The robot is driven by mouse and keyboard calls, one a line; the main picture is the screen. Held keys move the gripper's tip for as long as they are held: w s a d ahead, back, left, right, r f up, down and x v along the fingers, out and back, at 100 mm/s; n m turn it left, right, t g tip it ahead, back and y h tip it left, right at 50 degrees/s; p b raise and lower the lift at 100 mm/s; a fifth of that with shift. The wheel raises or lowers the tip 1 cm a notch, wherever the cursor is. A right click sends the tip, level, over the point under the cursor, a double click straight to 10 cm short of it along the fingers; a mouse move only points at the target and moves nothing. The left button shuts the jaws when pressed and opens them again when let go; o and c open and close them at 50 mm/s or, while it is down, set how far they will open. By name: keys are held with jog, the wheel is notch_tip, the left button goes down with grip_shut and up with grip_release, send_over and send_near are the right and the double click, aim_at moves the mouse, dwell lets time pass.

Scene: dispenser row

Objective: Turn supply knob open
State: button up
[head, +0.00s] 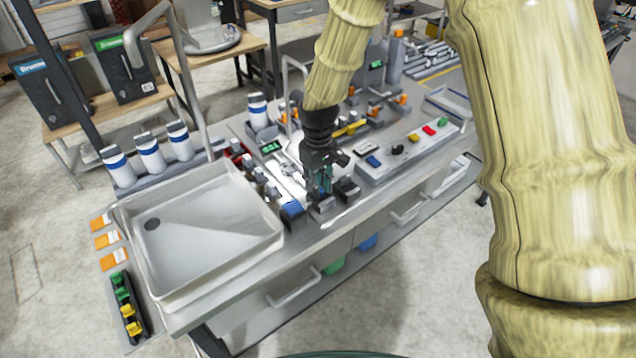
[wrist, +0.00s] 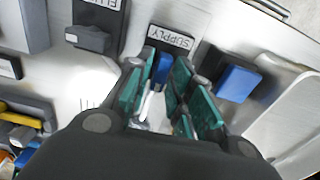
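My gripper (head: 323,182) points down over the front of the steel bench in the head view. In the wrist view its green-padded fingers (wrist: 164,78) are parted, one on each side of a narrow blue knob (wrist: 163,66). The knob stands just below a label reading SUPPLY (wrist: 171,38). Its lower part is hidden between the fingers. I cannot tell whether the pads press on it or only stand beside it. In the head view the gripper hides the knob.
A dark knob (wrist: 88,38) under a FLUSH label is at upper left in the wrist view. A blue-topped block (wrist: 238,82) stands close on the right. In the head view a sink basin (head: 160,270) lies left, and a button panel (head: 415,150) lies right.

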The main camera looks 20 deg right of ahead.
jog(key=shift+o, duration=0.3)
notch_tip(320, 180, up, 12)
dwell(0.7)
dwell(0.3)
